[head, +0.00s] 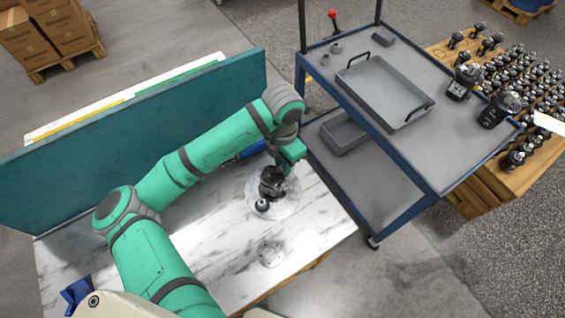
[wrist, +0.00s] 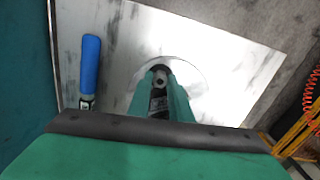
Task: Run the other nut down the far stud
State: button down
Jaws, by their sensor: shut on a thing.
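The dark hydraulic motor (head: 271,186) stands on a pale round disc (head: 291,204) on the marble-topped bench. My gripper (head: 287,168) reaches down over the motor's top at its far side. In the wrist view my gripper (wrist: 161,82) is shut, with its green fingers around a small grey part, apparently the nut (wrist: 160,78). The motor's black labelled body (wrist: 158,104) shows between the fingers. The far stud and the other nut's seat are hidden by the fingers and wrist, so I cannot tell how far down the nut sits.
A blue-handled tool (wrist: 90,65) lies left of the disc in the wrist view. A round metal flange (head: 271,253) lies nearer on the bench. A teal panel (head: 150,140) runs behind my arm. The cart (head: 455,155) with a grey tray (head: 382,122) stands right.

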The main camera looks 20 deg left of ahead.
jog(key=shift+m, duration=0.5)
jog(key=c, duration=1.9)
grip_release()
jog(key=shift+o, duration=0.2)
jog(key=shift+r, duration=1.75)
jog(key=o, duration=0.5)
